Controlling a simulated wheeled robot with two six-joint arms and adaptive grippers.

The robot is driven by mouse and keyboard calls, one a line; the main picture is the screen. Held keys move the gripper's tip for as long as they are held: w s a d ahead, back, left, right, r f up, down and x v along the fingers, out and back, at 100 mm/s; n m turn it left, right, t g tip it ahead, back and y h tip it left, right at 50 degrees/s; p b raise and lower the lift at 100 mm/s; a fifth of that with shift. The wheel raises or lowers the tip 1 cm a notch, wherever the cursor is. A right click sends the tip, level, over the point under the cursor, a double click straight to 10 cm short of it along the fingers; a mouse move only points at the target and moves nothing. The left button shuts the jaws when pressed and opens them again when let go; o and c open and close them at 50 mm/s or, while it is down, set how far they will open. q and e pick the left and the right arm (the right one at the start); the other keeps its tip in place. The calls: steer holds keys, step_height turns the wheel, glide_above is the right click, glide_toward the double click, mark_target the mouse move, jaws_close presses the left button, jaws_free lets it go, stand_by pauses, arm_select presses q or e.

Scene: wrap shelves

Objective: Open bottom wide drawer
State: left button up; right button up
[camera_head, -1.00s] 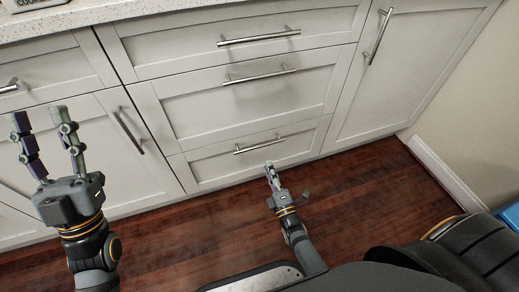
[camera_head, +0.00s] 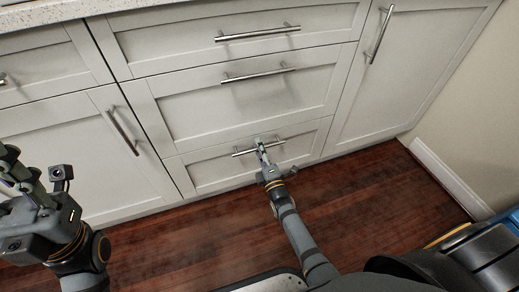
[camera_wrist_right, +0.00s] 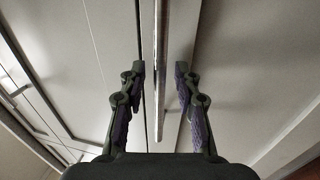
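The bottom wide drawer (camera_head: 215,173) is shut, its front level with the cabinet. It has a horizontal metal bar handle (camera_head: 240,153). My right gripper (camera_head: 260,144) is at the middle of this handle in the head view. In the right wrist view, the handle bar (camera_wrist_right: 160,60) runs between the two fingers of my right gripper (camera_wrist_right: 159,72). Gaps show on both sides of the bar, so the fingers are open around it and not closed on it. My left gripper (camera_head: 14,165) is empty at the left edge, partly cut off, with its fingers apart.
The wooden floor (camera_head: 375,200) in front is clear. A wall (camera_head: 470,110) stands at right, with a blue object (camera_head: 508,225) below it.

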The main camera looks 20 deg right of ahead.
jaws_close()
stand_by(0.6)
